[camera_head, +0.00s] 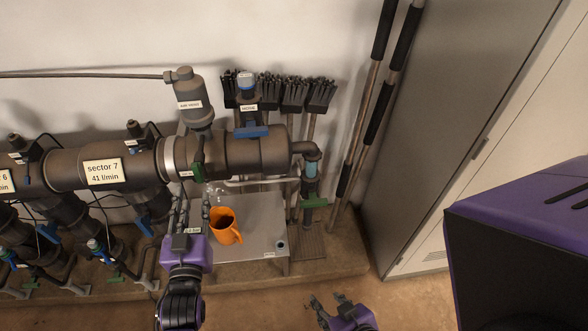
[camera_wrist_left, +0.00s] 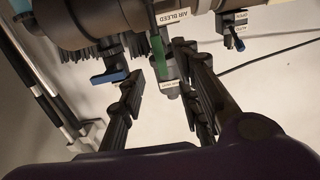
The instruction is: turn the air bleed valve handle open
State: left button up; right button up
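The air bleed valve handle (camera_head: 198,172) is a green lever on the end section of the thick grey pipe. In the left wrist view the green handle (camera_wrist_left: 157,55) hangs down beside the "AIR BLEED" label (camera_wrist_left: 170,17). My left gripper (camera_head: 192,200) points up toward it from below. In the left wrist view its two fingers (camera_wrist_left: 158,60) are spread, with the handle showing between their tips. I cannot tell whether either finger touches it. My right gripper (camera_head: 329,303) is low at the bottom of the head view, fingers apart and empty, away from the valve.
An orange jug (camera_head: 224,228) stands on a grey metal table (camera_head: 262,212) under the pipe. Brushes (camera_head: 292,95) hang behind the pipe. A grey cabinet (camera_head: 440,110) stands to the right.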

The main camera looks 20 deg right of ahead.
pick_arm(q)
jog(key=shift+v, duration=1.25)
